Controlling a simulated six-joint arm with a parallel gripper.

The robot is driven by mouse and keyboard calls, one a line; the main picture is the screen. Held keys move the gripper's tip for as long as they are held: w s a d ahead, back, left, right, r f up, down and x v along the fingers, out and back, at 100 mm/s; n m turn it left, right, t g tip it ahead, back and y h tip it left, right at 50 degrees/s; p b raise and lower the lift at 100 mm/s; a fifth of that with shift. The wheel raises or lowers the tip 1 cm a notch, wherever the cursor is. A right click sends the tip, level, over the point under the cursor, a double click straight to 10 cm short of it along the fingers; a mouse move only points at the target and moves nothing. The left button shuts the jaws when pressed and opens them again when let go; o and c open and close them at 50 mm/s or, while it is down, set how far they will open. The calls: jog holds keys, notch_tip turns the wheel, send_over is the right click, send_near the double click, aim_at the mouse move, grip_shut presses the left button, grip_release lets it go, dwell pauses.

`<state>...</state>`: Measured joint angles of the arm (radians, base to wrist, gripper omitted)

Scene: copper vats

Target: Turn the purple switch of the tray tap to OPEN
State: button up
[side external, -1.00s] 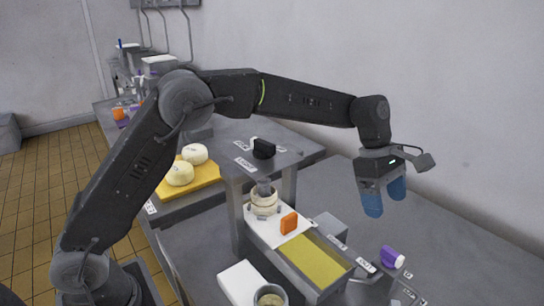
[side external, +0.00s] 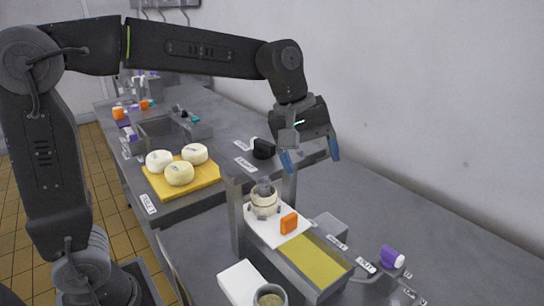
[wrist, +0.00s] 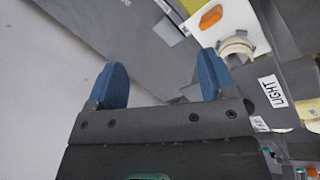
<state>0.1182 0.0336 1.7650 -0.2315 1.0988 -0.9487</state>
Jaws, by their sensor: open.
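A purple switch (side external: 392,257) with a pale end stands on the grey surface at the lower right in the side view. My gripper (side external: 311,157) is open and empty, high up near the wall, well apart from this purple switch. Its two blue fingers are spread, and they also show in the wrist view (wrist: 162,65). The purple switch is not visible in the wrist view.
A black switch (side external: 263,149) sits on a raised shelf left of my gripper. An orange block (side external: 289,223) and a ringed pale fitting (side external: 265,203) stand by a yellow tray (side external: 315,262). Cheeses lie on a yellow board (side external: 206,184). The grey surface along the wall looks clear.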

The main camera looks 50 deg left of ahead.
jog(key=s+a+m+t+y, duration=0.1)
jog(key=s+a+m, duration=0.2)
jog(key=s, duration=0.3)
jog(key=shift+r, duration=0.15)
jog(key=shift+s, duration=0.1)
dwell(0.6)
jog(key=s+a+f+m+t+y, duration=0.1)
jog(key=s+a+f+m, duration=0.1)
jog(key=s, duration=0.4)
jog(key=s+a+f+m+t, duration=0.1)
jog(key=s+a+f+m, duration=0.2)
jog(key=s+m, duration=0.2)
jog(key=shift+s+f+y, duration=0.15)
jog(key=shift+s+y, duration=0.25)
jog(key=shift+s, duration=0.35)
